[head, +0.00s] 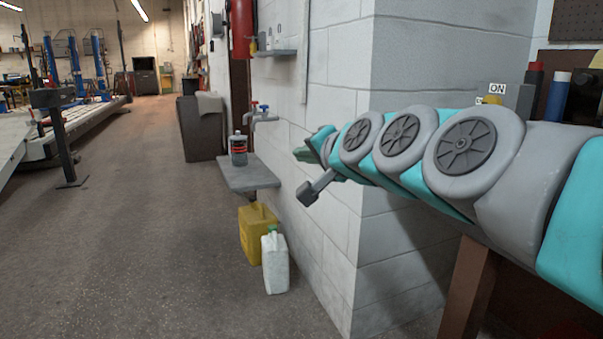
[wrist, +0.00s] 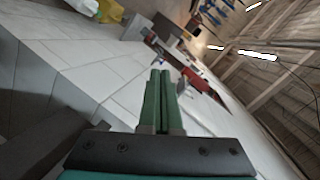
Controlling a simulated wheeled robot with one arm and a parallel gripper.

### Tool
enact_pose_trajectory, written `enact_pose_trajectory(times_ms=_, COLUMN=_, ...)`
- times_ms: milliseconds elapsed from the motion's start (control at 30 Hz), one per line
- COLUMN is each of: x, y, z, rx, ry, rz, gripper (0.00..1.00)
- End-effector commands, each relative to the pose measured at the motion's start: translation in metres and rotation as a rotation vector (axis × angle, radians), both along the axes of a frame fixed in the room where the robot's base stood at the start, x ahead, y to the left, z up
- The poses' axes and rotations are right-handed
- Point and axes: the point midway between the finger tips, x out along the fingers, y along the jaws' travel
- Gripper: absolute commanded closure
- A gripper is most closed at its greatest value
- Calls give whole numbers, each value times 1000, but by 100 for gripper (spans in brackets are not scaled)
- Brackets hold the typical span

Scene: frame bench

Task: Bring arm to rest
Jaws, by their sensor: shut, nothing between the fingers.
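My gripper (wrist: 161,75) shows in the wrist view as two green fingers lying side by side, shut with nothing between them. In the head view my gripper (head: 302,153) is at the far end of my outstretched teal and grey arm, partly hidden by the arm's own links. The arm reaches from the right edge leftward across the corner of the white block wall (head: 325,75). I cannot tell how far the gripper is from the wall.
A small grey shelf (head: 250,182) with a dark bottle (head: 238,150) sits below a tap (head: 262,115). A yellow can (head: 250,238) and a white jug (head: 275,265) stand on the floor. Open floor (head: 140,230) lies to the left, before a vehicle lift (head: 62,140).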

Motion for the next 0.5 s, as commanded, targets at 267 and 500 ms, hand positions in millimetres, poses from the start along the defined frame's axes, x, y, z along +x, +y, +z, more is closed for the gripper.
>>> enact_pose_trajectory(times_ms=267, x=-97, y=-20, z=-164, rx=-425, ry=343, rz=198, gripper=100)
enact_pose_trajectory(times_ms=500, x=-211, y=-74, z=-271, rx=-692, ry=679, rz=369, gripper=100)
